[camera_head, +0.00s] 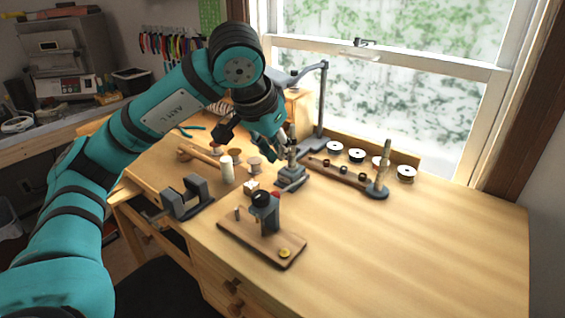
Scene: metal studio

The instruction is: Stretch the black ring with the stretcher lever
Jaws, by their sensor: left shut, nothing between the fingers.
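My left gripper (287,141) is shut and empty, pointing down over the bench, close to the top of a small grey device (291,180) on a square base. I cannot tell whether they touch. This device may be the stretcher, but its lever is not clear. Several small dark rings or beads sit along a wooden strip (330,170) right of it; which is the black ring I cannot tell. A tapered upright post (383,165) on a round base stands at the strip's right end. My right gripper is not in view.
In front stands a wooden board (240,237) with a black-topped grey tool (266,212). A grey clamp-like block (187,197) is at the left edge. Spools (335,147) line the window side, near a lamp post (322,100). The bench's right side is clear.

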